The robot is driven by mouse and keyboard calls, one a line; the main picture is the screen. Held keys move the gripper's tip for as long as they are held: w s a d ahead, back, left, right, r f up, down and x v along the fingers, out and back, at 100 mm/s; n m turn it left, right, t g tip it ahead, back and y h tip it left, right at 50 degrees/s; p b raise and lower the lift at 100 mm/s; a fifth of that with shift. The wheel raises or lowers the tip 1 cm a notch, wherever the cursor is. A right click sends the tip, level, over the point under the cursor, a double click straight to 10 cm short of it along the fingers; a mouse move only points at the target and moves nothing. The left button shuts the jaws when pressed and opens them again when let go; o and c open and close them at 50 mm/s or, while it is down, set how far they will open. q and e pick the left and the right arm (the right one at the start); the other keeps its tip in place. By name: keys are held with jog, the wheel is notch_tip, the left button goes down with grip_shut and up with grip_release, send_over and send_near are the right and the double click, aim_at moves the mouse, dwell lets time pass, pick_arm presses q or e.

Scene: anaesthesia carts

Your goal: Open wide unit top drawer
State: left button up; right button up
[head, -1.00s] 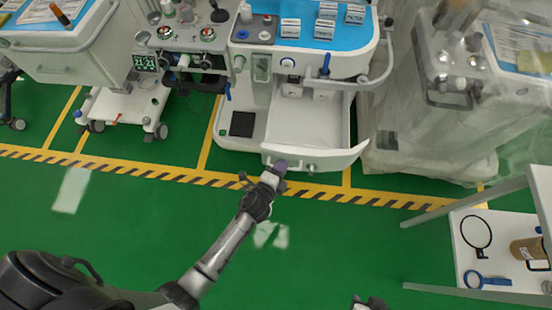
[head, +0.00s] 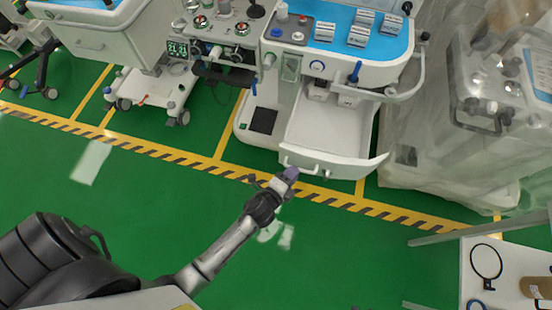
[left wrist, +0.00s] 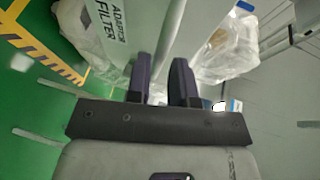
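My left gripper (head: 291,174) is at the left part of this handle. In the left wrist view its two dark fingers (left wrist: 160,82) are close together, with a narrow pale strip between them that looks like the handle. The drawer front beside them carries a label (left wrist: 105,30) reading "ADAPTOR FILTER". The finger contact is partly hidden. My right gripper is not in view.
The wide unit's blue top (head: 335,28) holds several labelled boxes. A plastic-covered machine (head: 490,90) stands to its right. A white shelf (head: 500,270) is at the lower right. The green floor (head: 150,225) in front is clear.

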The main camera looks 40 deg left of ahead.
pick_arm(q)
jog(key=s+r+p, duration=0.1)
jog(key=s+r, duration=0.1)
jog(key=s, duration=0.8)
jog(key=shift+s+a, duration=0.2)
jog(key=shift+s, duration=0.15)
